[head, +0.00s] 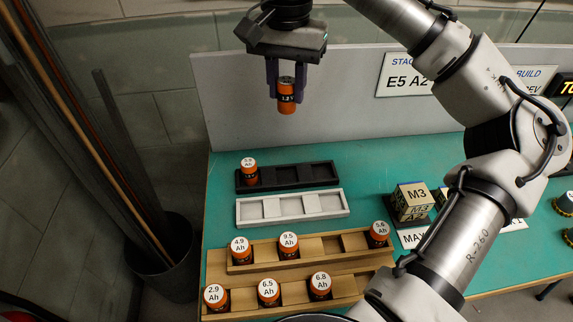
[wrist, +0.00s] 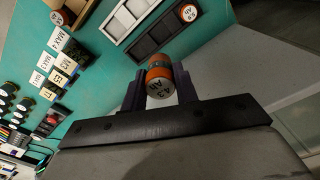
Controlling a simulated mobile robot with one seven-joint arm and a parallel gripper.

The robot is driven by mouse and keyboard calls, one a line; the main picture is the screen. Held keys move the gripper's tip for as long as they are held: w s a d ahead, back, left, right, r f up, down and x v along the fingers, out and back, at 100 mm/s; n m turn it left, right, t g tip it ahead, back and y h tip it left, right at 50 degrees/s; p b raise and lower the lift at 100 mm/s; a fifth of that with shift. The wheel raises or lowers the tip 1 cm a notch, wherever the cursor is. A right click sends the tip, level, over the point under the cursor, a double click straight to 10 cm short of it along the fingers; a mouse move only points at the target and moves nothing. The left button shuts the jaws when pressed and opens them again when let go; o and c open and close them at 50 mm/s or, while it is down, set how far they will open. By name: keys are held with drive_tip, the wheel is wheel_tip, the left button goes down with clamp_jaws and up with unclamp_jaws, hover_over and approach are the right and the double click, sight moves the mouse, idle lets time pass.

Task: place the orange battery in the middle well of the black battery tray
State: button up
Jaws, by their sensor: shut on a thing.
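My gripper (head: 286,92) is shut on an orange battery (head: 286,103) with a dark band and holds it upright, high above the bench. The held battery also shows between the fingers in the wrist view (wrist: 160,82), where its label seems to read 4.3 Ah. The black battery tray (head: 323,182) lies at the back of the bench, below the gripper. Another orange battery (head: 249,173) stands in its left well. Its middle and right wells are empty. The black tray also shows in the wrist view (wrist: 140,47), with the standing battery (wrist: 188,14) at one end.
A white tray (head: 293,219) with empty wells lies just in front of the black one. A wooden stepped rack (head: 330,271) with several batteries stands nearer. A block marked M3 (head: 411,197) sits to the right. A grey panel (head: 235,120) rises behind the bench.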

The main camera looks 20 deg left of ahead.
sight(287, 114)
wheel_tip(287, 114, down, 18)
idle(0.4)
drive_tip(key=shift+f, duration=0.15)
drive_tip(key=o, duration=1)
drive_tip(key=shift+o, duration=0.2)
wheel_tip(287, 114, up, 12)
drive_tip(key=shift+r, duration=0.15)
